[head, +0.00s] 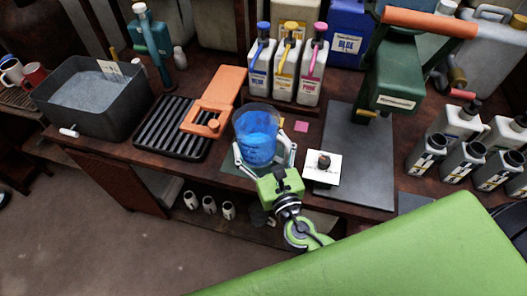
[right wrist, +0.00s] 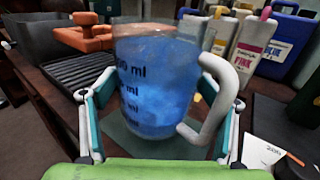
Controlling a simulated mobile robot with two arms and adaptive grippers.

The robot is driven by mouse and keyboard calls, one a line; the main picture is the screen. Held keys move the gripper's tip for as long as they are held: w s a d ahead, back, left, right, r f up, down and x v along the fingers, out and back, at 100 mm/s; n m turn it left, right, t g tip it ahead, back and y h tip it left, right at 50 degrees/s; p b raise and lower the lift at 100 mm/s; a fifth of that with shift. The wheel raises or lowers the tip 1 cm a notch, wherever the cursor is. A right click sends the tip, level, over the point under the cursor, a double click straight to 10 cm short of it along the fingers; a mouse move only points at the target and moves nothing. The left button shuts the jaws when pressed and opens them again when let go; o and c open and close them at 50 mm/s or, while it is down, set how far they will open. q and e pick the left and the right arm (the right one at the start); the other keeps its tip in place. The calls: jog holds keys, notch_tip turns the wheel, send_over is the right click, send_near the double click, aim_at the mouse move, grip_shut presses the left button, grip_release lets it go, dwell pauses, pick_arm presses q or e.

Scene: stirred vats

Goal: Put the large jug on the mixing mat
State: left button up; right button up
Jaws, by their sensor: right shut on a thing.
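The large jug (head: 257,140) is clear, with blue contents, black ml marks and a pale handle. It is upright at the front middle of the bench and fills the middle of the right wrist view (right wrist: 155,85). My right gripper (head: 266,158) is shut around its sides, fingers to left and right. A thin dark green mat (head: 236,169) lies directly below the jug, mostly covered by it; it also shows in the right wrist view (right wrist: 132,147). I cannot tell whether the jug's base touches it. My left gripper is not in view.
A black ribbed rack (head: 172,130) and an orange clamp-like piece (head: 222,92) are left of the jug. Blue, yellow and pink bottles (head: 287,72) stand behind. A white card (head: 322,168) and a dark grey slab (head: 352,150) under a green machine (head: 398,70) are right.

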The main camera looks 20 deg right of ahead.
jog(key=shift+w+d+f, duration=0.3)
jog(key=shift+w+f, duration=0.05)
jog(key=shift+f, duration=0.2)
jog(key=f, duration=0.1)
jog(key=f+b, duration=0.1)
jog(key=f, duration=0.1)
jog(key=shift+w+d+f, duration=0.25)
jog(key=shift+f, duration=0.1)
jog(key=shift+f+b, duration=0.15)
jog(key=shift+b, duration=0.25)
jog(key=o, duration=1.4)
jog(key=shift+o, duration=0.2)
jog(key=shift+s, duration=0.1)
